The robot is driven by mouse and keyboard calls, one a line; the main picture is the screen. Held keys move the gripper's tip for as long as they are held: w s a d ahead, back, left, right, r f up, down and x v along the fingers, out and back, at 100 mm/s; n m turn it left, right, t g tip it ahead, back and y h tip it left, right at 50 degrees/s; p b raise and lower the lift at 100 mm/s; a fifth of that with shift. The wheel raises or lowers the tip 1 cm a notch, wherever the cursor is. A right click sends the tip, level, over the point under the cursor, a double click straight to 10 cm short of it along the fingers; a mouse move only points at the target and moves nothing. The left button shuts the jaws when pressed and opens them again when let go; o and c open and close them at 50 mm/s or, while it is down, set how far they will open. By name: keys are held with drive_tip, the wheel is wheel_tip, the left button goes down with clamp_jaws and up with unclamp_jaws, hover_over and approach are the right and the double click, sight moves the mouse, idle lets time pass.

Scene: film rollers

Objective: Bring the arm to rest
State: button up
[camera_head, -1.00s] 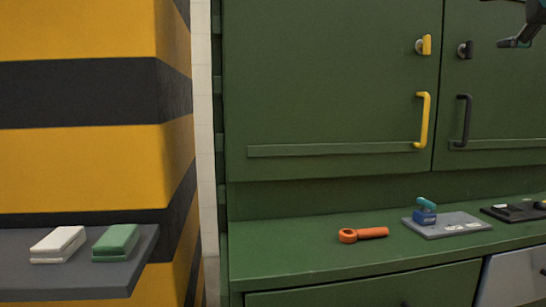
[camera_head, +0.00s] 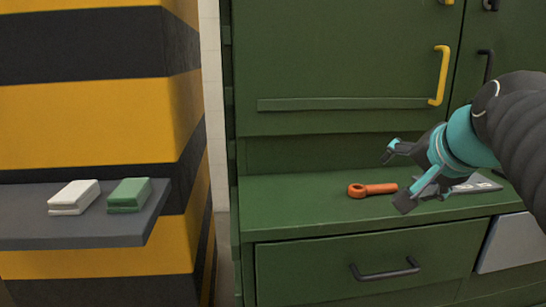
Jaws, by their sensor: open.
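My gripper (camera_head: 396,179) is in the right part of the view, in front of the green cabinet's counter (camera_head: 300,205). Its two fingers are spread wide and nothing is between them that I can see it holding. An orange tool with a ring end (camera_head: 370,190) lies on the counter, just left of the fingers in the picture. My arm comes in from the right edge. A grey plate (camera_head: 474,184) on the counter is partly hidden behind the gripper and arm.
The cabinet has a yellow handle (camera_head: 441,76), a black handle (camera_head: 486,66) and a drawer with a dark handle (camera_head: 385,270). At left, a grey shelf (camera_head: 60,228) holds a white block (camera_head: 74,196) and a green block (camera_head: 129,194), beside a yellow-and-black striped pillar (camera_head: 90,110).

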drive_tip(key=s+a+f+n+g, duration=0.2)
drive_tip(key=s+f, duration=0.4)
drive_tip(key=f, duration=0.6)
drive_tip(key=s+a+f+n+g, duration=0.2)
drive_tip(key=s+a+f+n, duration=0.2)
drive_tip(key=s+f+n, duration=0.3)
wheel_tip(320, 180, down, 5)
drive_tip(key=shift+s+a+f+g, duration=0.15)
drive_tip(key=shift+a+g, duration=0.25)
